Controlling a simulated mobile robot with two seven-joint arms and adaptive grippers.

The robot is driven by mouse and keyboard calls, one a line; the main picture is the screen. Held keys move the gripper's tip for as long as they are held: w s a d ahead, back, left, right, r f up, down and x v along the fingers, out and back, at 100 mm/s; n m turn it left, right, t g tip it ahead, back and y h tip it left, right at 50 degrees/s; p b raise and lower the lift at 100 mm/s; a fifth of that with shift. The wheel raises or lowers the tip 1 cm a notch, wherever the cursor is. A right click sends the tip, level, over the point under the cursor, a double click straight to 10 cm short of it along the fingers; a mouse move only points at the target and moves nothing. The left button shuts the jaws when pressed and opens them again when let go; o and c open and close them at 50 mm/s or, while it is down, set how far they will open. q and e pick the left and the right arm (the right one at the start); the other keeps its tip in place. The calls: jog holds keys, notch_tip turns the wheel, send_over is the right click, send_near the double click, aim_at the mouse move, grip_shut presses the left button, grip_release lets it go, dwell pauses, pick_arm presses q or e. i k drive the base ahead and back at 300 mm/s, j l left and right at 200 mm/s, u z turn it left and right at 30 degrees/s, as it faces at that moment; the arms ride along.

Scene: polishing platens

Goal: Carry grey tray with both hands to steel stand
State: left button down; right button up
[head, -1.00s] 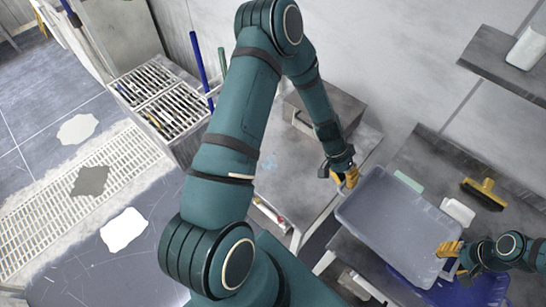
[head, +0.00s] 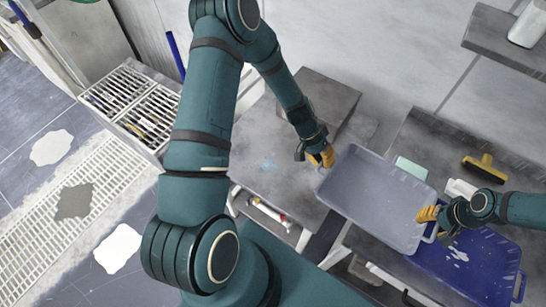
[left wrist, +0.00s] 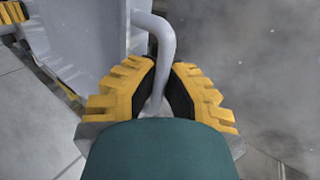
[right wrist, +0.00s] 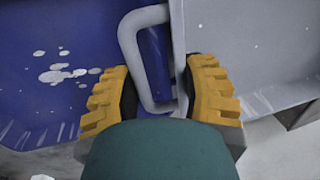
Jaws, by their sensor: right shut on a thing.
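The grey tray (head: 375,190) hangs level or nearly so between my two grippers, over the gap between two steel surfaces, partly above a blue tray. My left gripper (head: 322,161) is at its left end; in the left wrist view the fingers (left wrist: 160,88) close around the tray's handle (left wrist: 165,40). My right gripper (head: 428,214) is at its right end; in the right wrist view its fingers (right wrist: 168,95) are shut on the other handle (right wrist: 142,20). The steel stand (head: 270,165) is left of the tray, its near right corner close to the tray.
A grey block (head: 325,95) stands at the stand's back. The stand's middle top is clear.

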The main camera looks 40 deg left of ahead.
aim_at(278, 165)
jog(key=j, duration=1.65)
jog(key=k+u, duration=0.05)
